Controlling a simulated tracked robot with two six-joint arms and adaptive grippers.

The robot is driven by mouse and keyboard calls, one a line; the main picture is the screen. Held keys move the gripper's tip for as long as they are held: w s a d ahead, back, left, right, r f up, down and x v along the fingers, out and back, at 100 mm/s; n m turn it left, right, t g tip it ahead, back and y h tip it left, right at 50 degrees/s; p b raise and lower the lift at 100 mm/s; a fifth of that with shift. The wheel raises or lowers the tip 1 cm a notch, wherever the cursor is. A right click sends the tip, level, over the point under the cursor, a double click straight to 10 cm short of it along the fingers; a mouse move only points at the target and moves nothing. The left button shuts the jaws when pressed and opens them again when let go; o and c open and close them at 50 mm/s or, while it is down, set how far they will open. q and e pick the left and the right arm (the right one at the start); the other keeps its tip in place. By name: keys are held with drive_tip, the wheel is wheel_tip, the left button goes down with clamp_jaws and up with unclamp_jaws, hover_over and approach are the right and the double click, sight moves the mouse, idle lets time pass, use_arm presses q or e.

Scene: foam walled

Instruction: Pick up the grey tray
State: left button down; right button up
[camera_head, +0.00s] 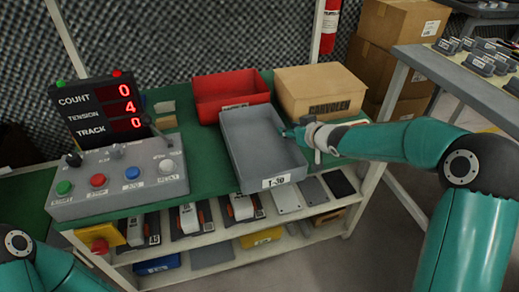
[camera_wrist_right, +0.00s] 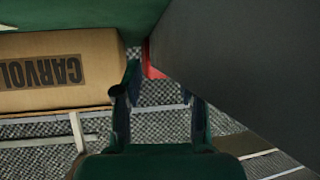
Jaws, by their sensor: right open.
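The grey tray (camera_head: 258,150) stands on the green tabletop with a white label on its front wall. It looks empty. My right gripper (camera_head: 288,132) is at the tray's right wall in the head view. In the right wrist view the open right gripper (camera_wrist_right: 160,88) has a finger on either side of a gap. The dark grey surface at the right there looks like the tray (camera_wrist_right: 245,65), close to the right finger. I cannot tell whether they touch. My left arm shows at the lower left, but its gripper is out of view.
A red bin (camera_head: 230,92) stands behind the tray, and a cardboard box (camera_head: 320,90) stands behind right. A control box (camera_head: 118,180) with a display (camera_head: 100,108) is at the left. Shelves below hold several items. A side table (camera_head: 455,75) stands right.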

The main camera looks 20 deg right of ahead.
drive_tip(key=shift+x, duration=1.55)
drive_tip(key=shift+a, duration=0.1)
clamp_jaws()
drive_tip(key=shift+r, duration=0.1)
